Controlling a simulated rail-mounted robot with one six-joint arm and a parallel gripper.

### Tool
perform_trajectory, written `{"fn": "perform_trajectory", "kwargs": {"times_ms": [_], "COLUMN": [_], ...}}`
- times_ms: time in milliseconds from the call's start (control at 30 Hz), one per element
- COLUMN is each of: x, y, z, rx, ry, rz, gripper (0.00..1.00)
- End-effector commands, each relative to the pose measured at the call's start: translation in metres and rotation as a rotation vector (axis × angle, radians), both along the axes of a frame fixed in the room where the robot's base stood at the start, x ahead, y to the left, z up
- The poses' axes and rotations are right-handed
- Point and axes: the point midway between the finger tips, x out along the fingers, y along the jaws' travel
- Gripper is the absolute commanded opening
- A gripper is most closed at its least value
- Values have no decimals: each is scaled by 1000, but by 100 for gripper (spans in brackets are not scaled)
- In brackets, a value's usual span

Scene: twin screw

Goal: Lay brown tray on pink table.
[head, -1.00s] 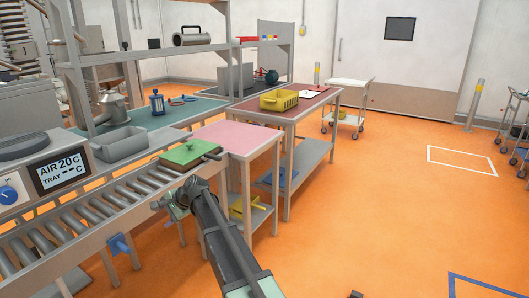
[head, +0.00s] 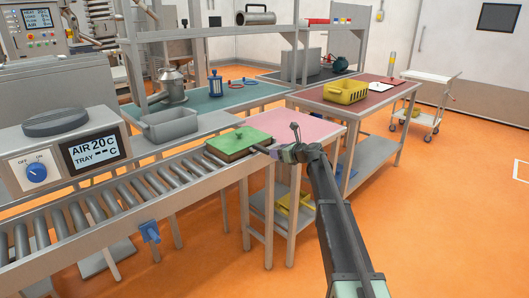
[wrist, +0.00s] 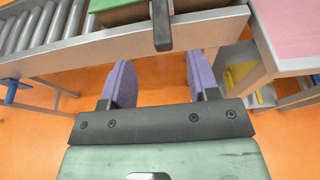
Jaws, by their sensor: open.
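The brown tray (head: 229,154), with brown sides and a green top, lies at the right end of the roller conveyor. In the wrist view its brown edge (wrist: 122,15) shows at the top, with a dark handle (wrist: 162,25) sticking out toward my gripper. My gripper (head: 277,152) is just right of the tray in the head view. In the wrist view the purple fingers of my gripper (wrist: 160,75) are apart, with nothing between them; the handle lies beyond the tips. The pink table (head: 313,130) stands beside the conveyor end, its top bare where visible; it also shows in the wrist view (wrist: 290,35).
The roller conveyor (head: 115,207) runs to the left, past the control box (head: 70,155). A grey bin (head: 170,124) stands behind it. A yellow crate (head: 345,91) is on the dark red table (head: 377,90). Open orange floor lies to the right.

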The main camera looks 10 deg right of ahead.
Motion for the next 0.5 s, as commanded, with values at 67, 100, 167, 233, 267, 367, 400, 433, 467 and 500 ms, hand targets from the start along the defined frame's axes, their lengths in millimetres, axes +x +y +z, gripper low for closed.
{"fn": "perform_trajectory", "kwargs": {"times_ms": [67,100,167,233,267,367,400,433,467,500], "x": [21,31,45,59,64,77,80,81,82,83], "y": [13,20,30,41,45,55,58,59,60,61], "z": [-12,-16,-21,-26,-28,-32,-33,-33,-33,-33], "rx": [0,0,-1,-1,-1,-2,-2,-2,-2,-2], "ry": [0,0,-1,-1,0,0,0,0,0,0], "rz": [2,2,2,3,1,1,1,1,1,1], "gripper": [55,55,55,55,55,55,55,55,55,55]}}
